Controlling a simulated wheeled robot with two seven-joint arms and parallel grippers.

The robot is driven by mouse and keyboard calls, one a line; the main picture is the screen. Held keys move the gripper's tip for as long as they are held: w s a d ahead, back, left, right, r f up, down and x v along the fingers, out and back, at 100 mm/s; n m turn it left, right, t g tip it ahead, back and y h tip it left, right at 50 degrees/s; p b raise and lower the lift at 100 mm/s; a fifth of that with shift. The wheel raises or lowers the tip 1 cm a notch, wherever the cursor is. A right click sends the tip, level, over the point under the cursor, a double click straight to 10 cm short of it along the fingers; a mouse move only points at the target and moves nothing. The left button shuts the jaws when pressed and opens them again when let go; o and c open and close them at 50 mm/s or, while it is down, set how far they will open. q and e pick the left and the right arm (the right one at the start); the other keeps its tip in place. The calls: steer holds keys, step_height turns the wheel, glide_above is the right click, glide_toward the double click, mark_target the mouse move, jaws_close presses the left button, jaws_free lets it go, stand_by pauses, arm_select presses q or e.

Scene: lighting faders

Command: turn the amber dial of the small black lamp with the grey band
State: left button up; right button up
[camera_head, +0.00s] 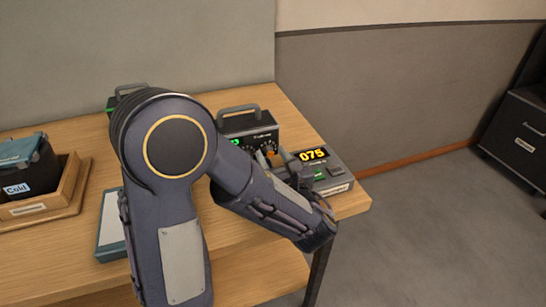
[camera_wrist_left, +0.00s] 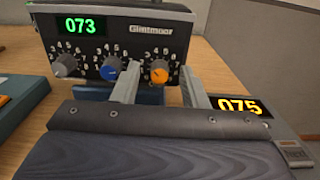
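The small black lamp (camera_wrist_left: 130,28) stands on the table with a green display reading 073, a pale grey strip along its top edge and a carry handle in the head view (camera_head: 250,122). Its front has a grey dial, a blue dial and the amber dial (camera_wrist_left: 159,72), the rightmost. My left gripper (camera_wrist_left: 160,82) is open, its two fingers apart in front of the lamp, with the amber dial showing between them; I cannot tell whether they touch it. In the head view the left gripper (camera_head: 276,160) is partly hidden by my arm. My right gripper is not in view.
A grey unit (camera_head: 337,171) with an amber display reading 075 stands close at the right. Another handled device is mostly hidden behind my arm. A wooden tray (camera_head: 68,188) holds a dark box labelled Cold (camera_head: 32,170) at the left. A flat teal-edged panel (camera_head: 108,228) lies nearby.

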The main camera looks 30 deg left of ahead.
arm_select(q)
steer(key=shift+c, duration=0.2)
jaws_close()
steer(key=shift+r+m+p, duration=0.15)
steer(key=shift+m+p, duration=0.35)
steer(key=shift+p, duration=0.3)
steer(key=m+p, duration=0.8)
steer(key=p, duration=0.2)
steer(key=shift+w+m+p, duration=0.1)
steer(key=shift+m+p, duration=1.2)
steer(key=shift+m, duration=0.1)
steer(key=shift+f, duration=0.2)
steer(key=shift+o, duration=0.2)
jaws_free()
